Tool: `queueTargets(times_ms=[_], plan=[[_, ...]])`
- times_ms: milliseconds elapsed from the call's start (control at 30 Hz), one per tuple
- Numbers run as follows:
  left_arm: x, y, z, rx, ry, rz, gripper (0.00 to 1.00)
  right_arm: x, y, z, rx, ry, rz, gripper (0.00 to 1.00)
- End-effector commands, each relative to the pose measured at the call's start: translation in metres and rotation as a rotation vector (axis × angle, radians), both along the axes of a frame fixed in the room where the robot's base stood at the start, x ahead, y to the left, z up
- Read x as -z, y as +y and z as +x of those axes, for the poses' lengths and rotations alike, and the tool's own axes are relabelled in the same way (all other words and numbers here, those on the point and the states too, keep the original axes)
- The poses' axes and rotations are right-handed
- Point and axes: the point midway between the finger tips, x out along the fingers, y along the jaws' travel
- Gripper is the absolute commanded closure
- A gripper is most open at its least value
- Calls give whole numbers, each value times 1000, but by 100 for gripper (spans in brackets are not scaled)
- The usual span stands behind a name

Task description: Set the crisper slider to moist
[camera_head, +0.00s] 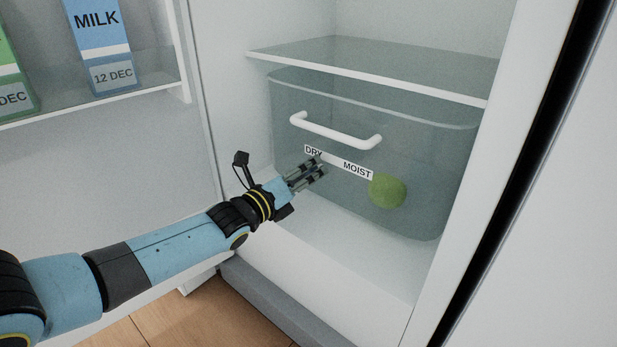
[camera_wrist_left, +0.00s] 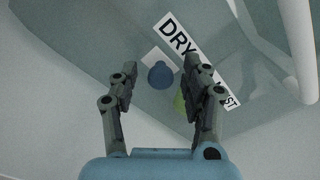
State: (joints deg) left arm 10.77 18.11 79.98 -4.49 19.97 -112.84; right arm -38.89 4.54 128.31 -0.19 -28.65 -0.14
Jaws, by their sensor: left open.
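The clear crisper drawer (camera_head: 430,150) has a white label strip (camera_head: 357,170) reading DRY at left and MOIST at right. In the left wrist view, a round blue knob (camera_wrist_left: 161,75) sits just below the DRY end of the label (camera_wrist_left: 172,33), beside a small white patch. I take it for the slider; the head view does not show it, likely behind my gripper. My left gripper (camera_head: 320,168) is open at the DRY end, close to the drawer front. In the left wrist view its fingers (camera_wrist_left: 160,73) stand either side of the knob; contact cannot be told. My right gripper is not in view.
A white bar handle (camera_head: 335,133) sticks out above the label. A glass shelf (camera_head: 380,66) covers the drawer. A green round item (camera_head: 387,190) shows through the drawer front. Milk cartons (camera_head: 98,45) stand in the door shelf at left.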

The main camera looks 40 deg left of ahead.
Motion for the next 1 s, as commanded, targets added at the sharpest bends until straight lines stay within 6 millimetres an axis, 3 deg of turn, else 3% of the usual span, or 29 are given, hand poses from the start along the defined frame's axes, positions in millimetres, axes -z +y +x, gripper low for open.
queueTargets(times_ms=[367,733,1000], plan=[[-1,-1,5,0,-1,1,53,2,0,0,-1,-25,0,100],[0,0,4,0,0,0,100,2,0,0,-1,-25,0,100],[0,0,4,0,0,0,100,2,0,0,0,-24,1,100]])
